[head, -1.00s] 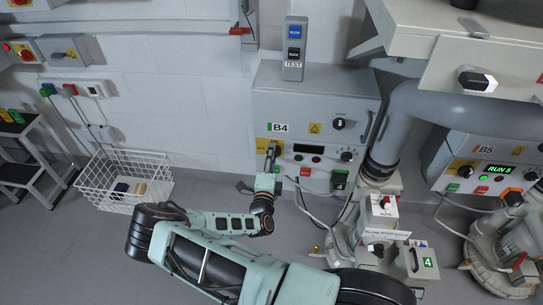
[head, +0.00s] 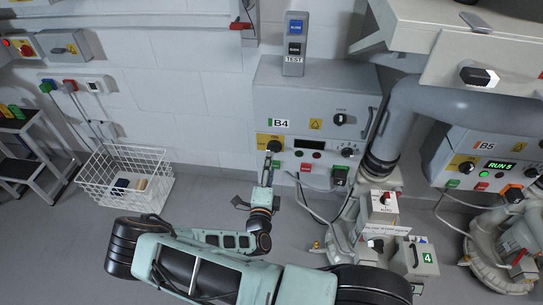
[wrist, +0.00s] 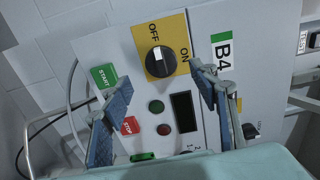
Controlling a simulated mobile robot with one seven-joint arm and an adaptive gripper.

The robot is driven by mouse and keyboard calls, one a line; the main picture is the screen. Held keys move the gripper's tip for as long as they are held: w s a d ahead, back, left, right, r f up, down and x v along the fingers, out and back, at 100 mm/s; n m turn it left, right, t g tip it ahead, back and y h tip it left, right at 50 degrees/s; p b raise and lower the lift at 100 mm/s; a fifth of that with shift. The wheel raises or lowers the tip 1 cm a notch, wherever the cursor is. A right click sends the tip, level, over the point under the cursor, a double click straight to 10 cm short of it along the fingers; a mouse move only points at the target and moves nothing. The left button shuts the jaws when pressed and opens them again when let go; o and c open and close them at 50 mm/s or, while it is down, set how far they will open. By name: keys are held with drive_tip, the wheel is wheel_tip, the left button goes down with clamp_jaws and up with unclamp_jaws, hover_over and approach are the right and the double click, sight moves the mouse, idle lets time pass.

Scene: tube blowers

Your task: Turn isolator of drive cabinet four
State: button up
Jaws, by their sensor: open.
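Cabinet B4 (head: 330,105) is a grey box on the wall in the middle of the head view. Its isolator (head: 275,147) is a black rotary knob on a yellow plate at the lower left of its front. In the wrist view the isolator (wrist: 160,61) has a white pointer mark, with OFF at its upper left and ON to its right. I cannot tell for sure which word the mark points at. My gripper (head: 267,170) is open and empty, just below the isolator. In the wrist view my gripper's (wrist: 160,80) two blue-padded fingers stand apart, either side of the knob's lower part, not visibly touching it.
Near the isolator are a green START button (wrist: 103,76), a red STOP button (wrist: 130,125) and a dark display (wrist: 187,118). A grey pipe (head: 388,130) runs right of B4. Cabinet B5 (head: 490,155) shows RUN 5. A white wire basket (head: 125,175) stands left.

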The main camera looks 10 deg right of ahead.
drive_tip(key=v, duration=0.5)
idle(0.4)
